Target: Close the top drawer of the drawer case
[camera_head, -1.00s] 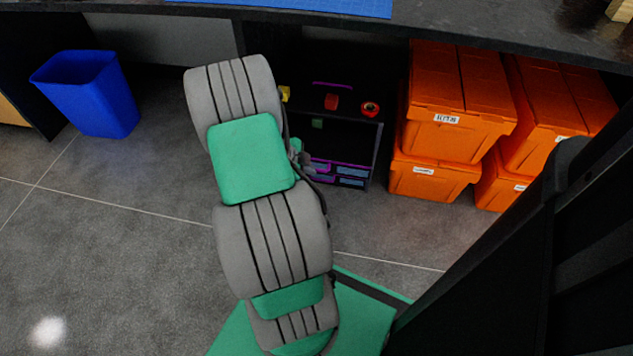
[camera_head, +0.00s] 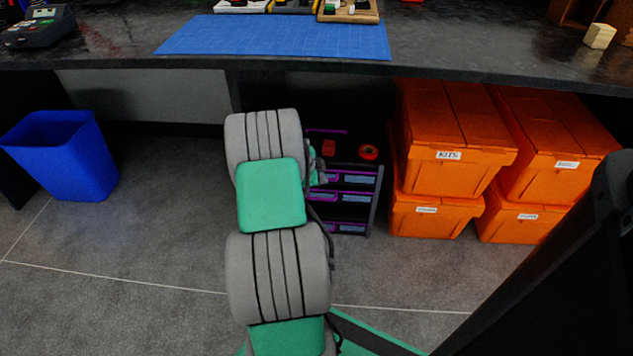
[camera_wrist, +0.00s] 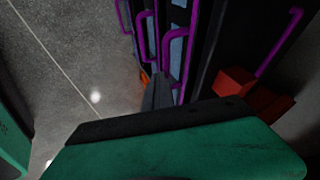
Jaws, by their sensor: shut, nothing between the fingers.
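The black drawer case (camera_head: 376,205) with purple handles stands under the bench, partly behind my arm in the head view. Its top drawer (camera_head: 358,179) has a pale blue label. In the wrist view the top drawer's purple handle (camera_wrist: 178,62) is close to my fingertips. How far this drawer stands out from the case I cannot tell. My gripper (camera_wrist: 157,90) is shut and empty, with its dark fingers in front of the drawer fronts. Whether they touch the handle is unclear. In the head view my gripper (camera_head: 318,170) is mostly hidden by my wrist.
A red block (camera_head: 328,148) and a red tape roll (camera_head: 368,152) sit on the case. Stacked orange crates (camera_head: 440,150) stand close on the right. The bench top (camera_head: 470,50) overhangs the case. A blue bin (camera_head: 62,155) stands left; the floor between is clear.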

